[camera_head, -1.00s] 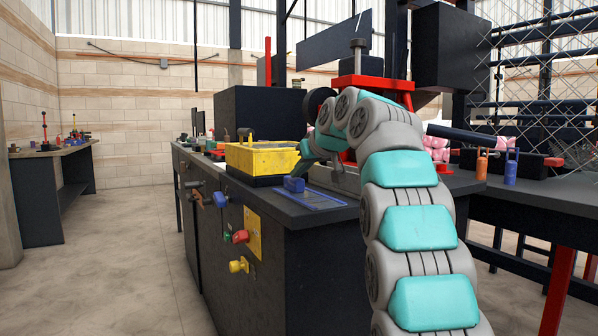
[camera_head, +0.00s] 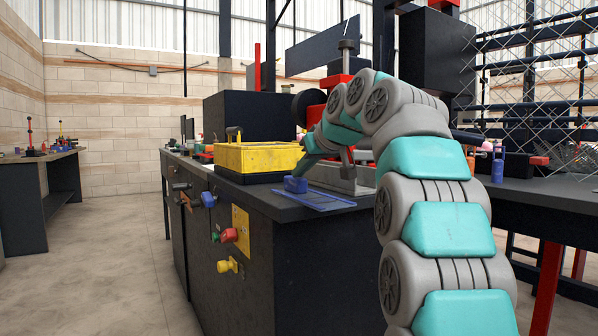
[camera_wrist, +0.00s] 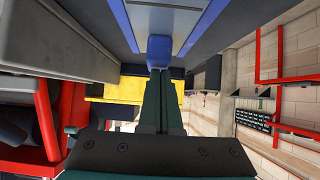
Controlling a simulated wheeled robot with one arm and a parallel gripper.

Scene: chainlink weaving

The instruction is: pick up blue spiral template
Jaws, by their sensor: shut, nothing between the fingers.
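The blue spiral template (camera_head: 318,200) is a flat blue plate with a raised blue handle block (camera_head: 296,184), lying on the near corner of the dark workbench. In the wrist view the template (camera_wrist: 205,22) is at the top, with its handle block (camera_wrist: 159,50) at the fingertips. My gripper (camera_head: 300,173) points down just above the handle block. In the wrist view my gripper (camera_wrist: 160,74) has its two dark fingers together, with nothing held between them. Whether the fingertips touch the block is hard to tell.
A yellow box (camera_head: 258,157) stands on the bench behind the template. A grey metal base (camera_head: 345,177) is to its right. Coloured knobs (camera_head: 228,235) stick out from the bench side. Chain-link mesh (camera_head: 535,90) stands at the right. The floor at left is open.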

